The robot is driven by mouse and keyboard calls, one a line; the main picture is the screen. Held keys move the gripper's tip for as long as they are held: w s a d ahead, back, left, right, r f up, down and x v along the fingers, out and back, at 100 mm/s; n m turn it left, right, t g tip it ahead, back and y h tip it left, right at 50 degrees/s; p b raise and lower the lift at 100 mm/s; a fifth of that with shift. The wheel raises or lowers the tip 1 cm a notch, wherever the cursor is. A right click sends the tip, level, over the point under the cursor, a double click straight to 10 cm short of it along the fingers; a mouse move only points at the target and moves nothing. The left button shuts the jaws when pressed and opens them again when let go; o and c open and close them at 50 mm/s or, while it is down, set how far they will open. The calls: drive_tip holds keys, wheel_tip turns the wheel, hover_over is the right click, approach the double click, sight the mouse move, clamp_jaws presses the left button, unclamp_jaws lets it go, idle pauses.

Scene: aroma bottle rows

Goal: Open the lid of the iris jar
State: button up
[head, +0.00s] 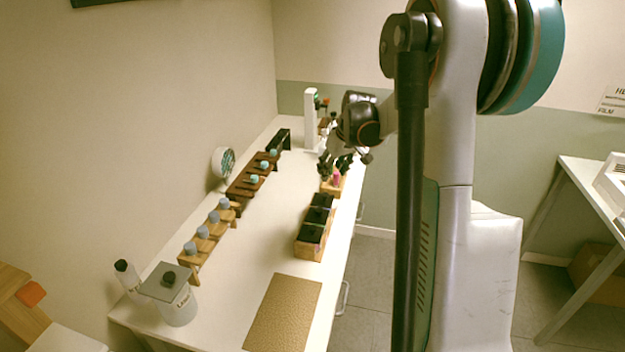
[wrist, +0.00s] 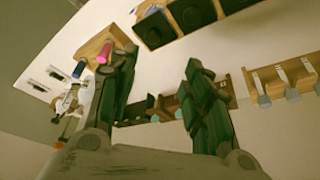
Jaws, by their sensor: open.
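A jar (head: 178,303) with a flat grey lid (head: 166,281) and dark knob stands at the table's front left in the head view. Its lid is on; its label is too small to read surely, so I cannot tell if it is the iris jar. A wooden holder (head: 302,250) carries several black square-topped containers (head: 315,216), which also show in the wrist view (wrist: 155,28). No iris name is readable on them. My gripper (head: 337,168) is open and empty over the table's far right, above a pink bottle (head: 337,176), which the wrist view shows beside the left finger (wrist: 104,53).
Wooden stands with grey-capped (head: 214,217) and teal-capped bottles (head: 254,179) line the left side. A round white dial (head: 223,162) and a white upright device (head: 311,118) stand further back. A brown mat (head: 284,312) lies in front. The middle of the table is clear.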

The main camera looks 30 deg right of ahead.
sight(325, 194)
drive_tip(key=x, duration=0.4)
drive_tip(key=d+b+x, duration=0.1)
drive_tip(key=x, duration=0.4)
drive_tip(key=b+x, duration=0.1)
drive_tip(key=x, duration=0.4)
drive_tip(key=shift+d+f, duration=0.2)
drive_tip(key=shift+d, duration=0.05)
clamp_jaws()
